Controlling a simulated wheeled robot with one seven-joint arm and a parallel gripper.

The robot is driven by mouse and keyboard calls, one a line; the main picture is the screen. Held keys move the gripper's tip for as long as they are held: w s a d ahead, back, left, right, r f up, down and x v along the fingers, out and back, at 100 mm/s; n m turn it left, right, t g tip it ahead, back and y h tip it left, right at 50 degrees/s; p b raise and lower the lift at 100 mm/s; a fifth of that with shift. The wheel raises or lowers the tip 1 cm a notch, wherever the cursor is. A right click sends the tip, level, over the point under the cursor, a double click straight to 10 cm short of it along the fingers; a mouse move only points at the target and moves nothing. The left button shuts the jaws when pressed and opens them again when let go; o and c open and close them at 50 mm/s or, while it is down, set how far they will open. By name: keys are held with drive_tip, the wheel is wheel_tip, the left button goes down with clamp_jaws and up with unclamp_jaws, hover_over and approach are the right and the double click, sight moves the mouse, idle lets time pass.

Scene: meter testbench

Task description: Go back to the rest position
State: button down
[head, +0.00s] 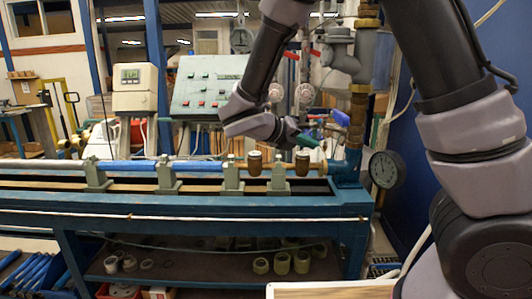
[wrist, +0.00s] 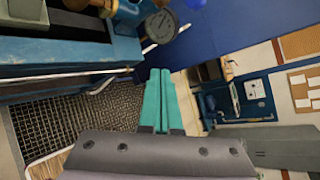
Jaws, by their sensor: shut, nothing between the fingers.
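My gripper (head: 306,140) is in the upper middle of the head view, above the right end of the blue testbench (head: 200,214). Its green fingers are close to the brass fittings and the valve area, and I cannot tell from this view how far apart they are. In the wrist view my gripper (wrist: 160,75) shows its two green fingers side by side, shut, with nothing between them. The fingers point toward the bench's end and the blue wall. My arm reaches in from the right of the head view.
A control panel (head: 207,88) with buttons stands behind the bench. Brass meters (head: 254,163) sit on the pipe line. A floor grating (wrist: 75,125) shows below.

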drive_tip(key=s+d+r+m+g+y, duration=0.2)
drive_tip(key=s+d+m+g+y, duration=0.15)
drive_tip(key=d+m, duration=0.4)
drive_tip(key=s+d+r+m+g+y, duration=0.25)
drive_tip(key=s+d+m, duration=0.2)
drive_tip(key=m, duration=0.65)
drive_tip(key=s+r+m+t+y, duration=0.3)
drive_tip(key=r+m, duration=0.2)
drive_tip(key=m, duration=0.5)
drive_tip(key=s+d+r+m+t+y, duration=0.1)
drive_tip(key=s+r+m+t+y, duration=0.2)
drive_tip(key=m, duration=0.7)
drive_tip(key=shift+s+r+y, duration=0.4)
drive_tip(key=shift+s+r, duration=0.15)
drive_tip(key=shift+r, duration=0.45)
drive_tip(key=shift+m, duration=0.25)
